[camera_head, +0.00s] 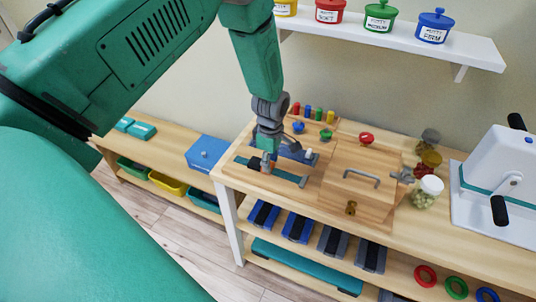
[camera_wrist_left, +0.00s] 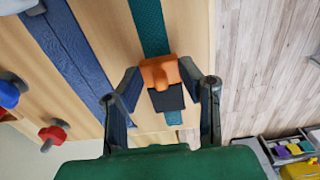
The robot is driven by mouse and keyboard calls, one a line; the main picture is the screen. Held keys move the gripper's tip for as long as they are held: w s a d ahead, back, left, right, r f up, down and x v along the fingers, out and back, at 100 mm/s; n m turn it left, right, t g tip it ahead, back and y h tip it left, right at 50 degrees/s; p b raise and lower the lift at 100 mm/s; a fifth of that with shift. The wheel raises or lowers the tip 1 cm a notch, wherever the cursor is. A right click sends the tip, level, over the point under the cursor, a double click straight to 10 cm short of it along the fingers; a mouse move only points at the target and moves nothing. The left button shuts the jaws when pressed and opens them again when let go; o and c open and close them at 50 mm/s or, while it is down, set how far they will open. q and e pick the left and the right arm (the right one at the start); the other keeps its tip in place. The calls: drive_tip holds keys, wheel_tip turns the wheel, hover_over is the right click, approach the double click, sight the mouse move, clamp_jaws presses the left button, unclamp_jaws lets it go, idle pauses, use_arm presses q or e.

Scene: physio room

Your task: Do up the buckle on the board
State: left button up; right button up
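The wooden dressing board (camera_head: 233,168) lies on the left end of the bench, with blue and teal straps across it. The buckle sits on the teal strap (camera_wrist_left: 149,25). Its orange part (camera_wrist_left: 158,72) is between my left fingertips in the wrist view, with the fingers seeming to touch both sides. The dark part (camera_wrist_left: 168,98) lies right against the orange part; whether the two are locked together I cannot tell. In the head view my left gripper (camera_head: 267,150) points down over the board and hides much of the buckle. My right gripper is not in view.
A wooden box with a handle (camera_head: 361,178) stands right of the board. Coloured pegs (camera_head: 307,112) are behind it. A jar (camera_head: 427,191) and a white crank machine (camera_head: 497,180) are further right. A wall shelf (camera_head: 400,40) with several pots is above.

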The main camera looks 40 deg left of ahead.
use_arm(q)
drive_tip(key=shift+r, duration=0.1)
drive_tip(key=r, duration=0.2)
drive_tip(key=a+r, duration=0.1)
drive_tip(key=r, duration=0.3)
drive_tip(key=shift+w+a+r, duration=0.1)
drive_tip(key=shift+a+r, duration=0.2)
wheel_tip(320, 180, up, 5)
drive_tip(key=d, duration=0.3)
drive_tip(key=s+d+f+m, duration=0.1)
drive_tip(key=s+f+m, duration=0.8)
drive_tip(key=s+f, duration=0.45)
drive_tip(key=s+d+f+m, duration=0.1)
drive_tip(key=s+f+m, duration=0.1)
drive_tip(key=s+m, duration=0.55)
drive_tip(key=s+d+f+m, duration=0.15)
drive_tip(key=s+m, duration=0.25)
drive_tip(key=s, duration=0.7)
wheel_tip(320, 180, down, 11)
drive_tip(key=w+d+b, duration=0.2)
drive_tip(key=b, duration=0.9)
drive_tip(key=shift+w+d+r+m+t+b, duration=0.2)
drive_tip(key=shift+w+m+t+b, duration=0.1)
drive_tip(key=shift+w+m+b, duration=0.1)
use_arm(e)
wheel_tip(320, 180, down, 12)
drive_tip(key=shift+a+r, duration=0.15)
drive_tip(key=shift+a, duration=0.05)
